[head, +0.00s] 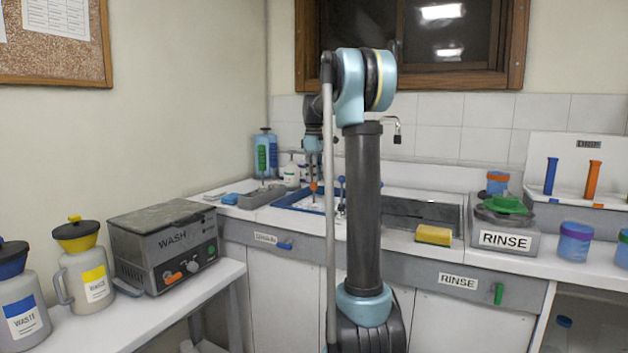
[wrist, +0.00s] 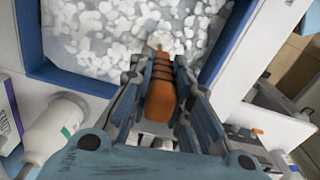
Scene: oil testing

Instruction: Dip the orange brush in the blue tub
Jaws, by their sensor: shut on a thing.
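The blue tub (head: 284,204) sits on the counter by the far wall, left of the sink. In the wrist view, its blue rim (wrist: 75,80) frames a grey surface with white foam-like patches. My gripper (head: 313,172) is over the tub, pointing down. It is shut on the orange brush (wrist: 160,90), gripping its ribbed orange handle between both fingers (wrist: 160,72). The brush also shows as a small orange spot in the head view (head: 313,187). Its far end points at the white patches; I cannot tell if it touches them.
A grey box (head: 262,196) stands left of the tub, with white bottles (head: 291,175) behind. A yellow sponge (head: 433,236) lies in front of the sink. A grey RINSE unit (head: 505,240) stands right. A WASH machine (head: 165,245) and waste jugs (head: 85,265) line the left bench.

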